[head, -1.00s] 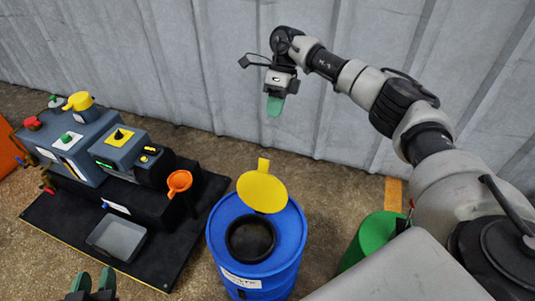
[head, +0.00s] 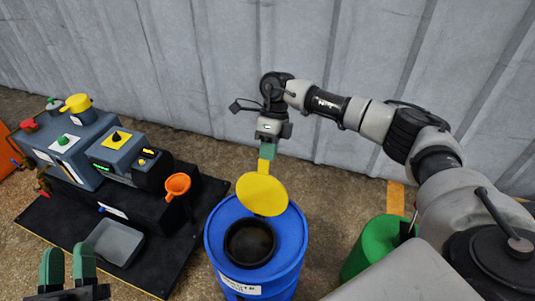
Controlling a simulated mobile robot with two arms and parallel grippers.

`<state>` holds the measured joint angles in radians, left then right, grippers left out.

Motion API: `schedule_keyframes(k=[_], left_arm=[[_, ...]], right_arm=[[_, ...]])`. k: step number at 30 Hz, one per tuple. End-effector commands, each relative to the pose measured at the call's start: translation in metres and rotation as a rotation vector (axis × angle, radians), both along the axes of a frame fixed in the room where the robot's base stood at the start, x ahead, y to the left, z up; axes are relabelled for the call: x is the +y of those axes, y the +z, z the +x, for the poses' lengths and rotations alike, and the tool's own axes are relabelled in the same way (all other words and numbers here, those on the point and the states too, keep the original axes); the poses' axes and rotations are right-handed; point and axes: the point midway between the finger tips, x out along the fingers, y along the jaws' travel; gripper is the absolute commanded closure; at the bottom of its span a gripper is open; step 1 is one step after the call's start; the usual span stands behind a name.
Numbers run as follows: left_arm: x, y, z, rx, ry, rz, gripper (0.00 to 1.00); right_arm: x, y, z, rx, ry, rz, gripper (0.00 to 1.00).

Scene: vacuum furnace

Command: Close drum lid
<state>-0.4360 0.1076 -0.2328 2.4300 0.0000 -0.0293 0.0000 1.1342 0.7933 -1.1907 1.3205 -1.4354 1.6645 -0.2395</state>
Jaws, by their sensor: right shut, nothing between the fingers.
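A blue drum (head: 220,215) stands at the lower middle of the head view, its round dark opening (head: 250,243) uncovered. Its yellow lid (head: 262,194) is raised at the opening's far edge, with a tab at the top. My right gripper (head: 267,152) is shut, with its green fingers at the lid's tab from the far side. I cannot tell whether they touch it. My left gripper (head: 68,270) is open and empty at the lower left, its two green fingers apart and pointing up, away from the drum.
A grey machine (head: 75,140) with knobs stands on a black base at the left, with an orange funnel (head: 177,185) and a grey tray (head: 117,241). A green drum (head: 367,245) stands right of the blue one. A corrugated wall (head: 200,60) closes off the back.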

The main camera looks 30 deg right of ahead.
Motion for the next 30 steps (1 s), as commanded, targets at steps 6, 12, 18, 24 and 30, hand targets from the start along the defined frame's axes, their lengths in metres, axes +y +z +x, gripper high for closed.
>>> schedule_keyframes(k=[6, 12, 18, 24, 30], left_arm=[[0.000, 0.002, -0.001, -0.022, -0.001, -0.006, 0.65], [0.000, 0.003, -0.001, -0.022, -0.001, -0.006, 0.65], [-0.001, 0.003, 0.000, -0.012, -0.001, -0.004, 0.65], [0.002, -0.013, 0.004, 0.125, 0.009, 0.033, 0.65], [0.007, -0.043, 0.005, 0.370, 0.022, 0.098, 0.65]], right_arm=[[0.005, 0.001, -0.005, 0.001, -0.001, 0.000, 1.00], [0.005, 0.001, -0.005, 0.002, 0.000, 0.000, 1.00], [0.006, 0.002, -0.006, -0.003, 0.000, -0.005, 1.00], [0.010, 0.006, -0.010, -0.031, 0.002, -0.037, 1.00], [0.019, 0.012, -0.018, -0.091, 0.004, -0.102, 1.00]])
